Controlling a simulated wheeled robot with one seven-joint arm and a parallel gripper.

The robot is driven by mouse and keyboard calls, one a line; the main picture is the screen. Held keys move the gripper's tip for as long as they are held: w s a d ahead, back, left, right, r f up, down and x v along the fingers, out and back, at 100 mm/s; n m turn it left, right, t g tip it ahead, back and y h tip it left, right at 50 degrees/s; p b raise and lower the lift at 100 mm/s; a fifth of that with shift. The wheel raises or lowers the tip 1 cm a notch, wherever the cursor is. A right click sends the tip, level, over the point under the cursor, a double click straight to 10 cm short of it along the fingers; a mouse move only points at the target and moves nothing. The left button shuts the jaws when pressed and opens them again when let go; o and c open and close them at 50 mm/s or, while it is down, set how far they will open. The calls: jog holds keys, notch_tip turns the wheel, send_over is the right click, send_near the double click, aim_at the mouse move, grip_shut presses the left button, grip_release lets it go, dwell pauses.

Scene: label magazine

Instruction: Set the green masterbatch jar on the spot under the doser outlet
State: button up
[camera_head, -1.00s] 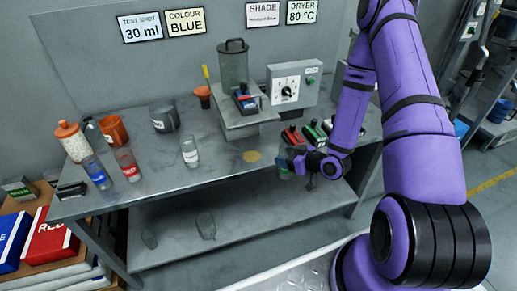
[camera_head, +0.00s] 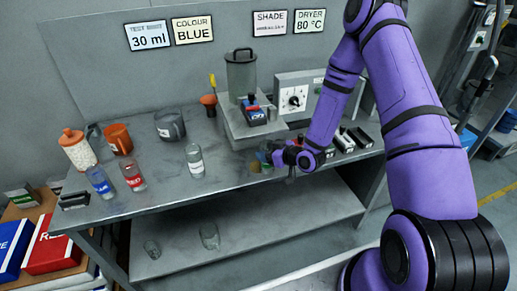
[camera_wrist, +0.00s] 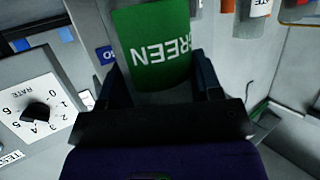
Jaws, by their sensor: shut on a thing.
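My gripper (camera_wrist: 162,84) is shut on the green masterbatch jar (camera_wrist: 152,45), a clear jar with a green label that reads GREEN upside down in the wrist view. In the head view my gripper (camera_head: 276,156) is at the front of the table, below the doser stand. The jar there is small and partly hidden by the gripper. I cannot tell whether the jar touches the table.
A clear jar with a white label (camera_head: 194,162) stands to the left. Red (camera_head: 132,175) and blue (camera_head: 101,182) jars stand farther left. Dark blocks (camera_head: 345,140) lie to the right of my gripper. The control box with a dial (camera_head: 295,98) stands behind.

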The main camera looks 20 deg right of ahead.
jog(key=x, duration=0.2)
jog(key=r+x, duration=0.1)
jog(key=x, duration=0.1)
jog(key=shift+w+a, duration=0.1)
jog(key=shift+a, duration=0.05)
jog(key=shift+f, duration=0.15)
jog(key=o, duration=1)
jog(key=shift+s+d, duration=0.25)
jog(key=v, duration=1.1)
jog(key=shift+s+r, duration=0.2)
jog(key=shift+r, duration=0.05)
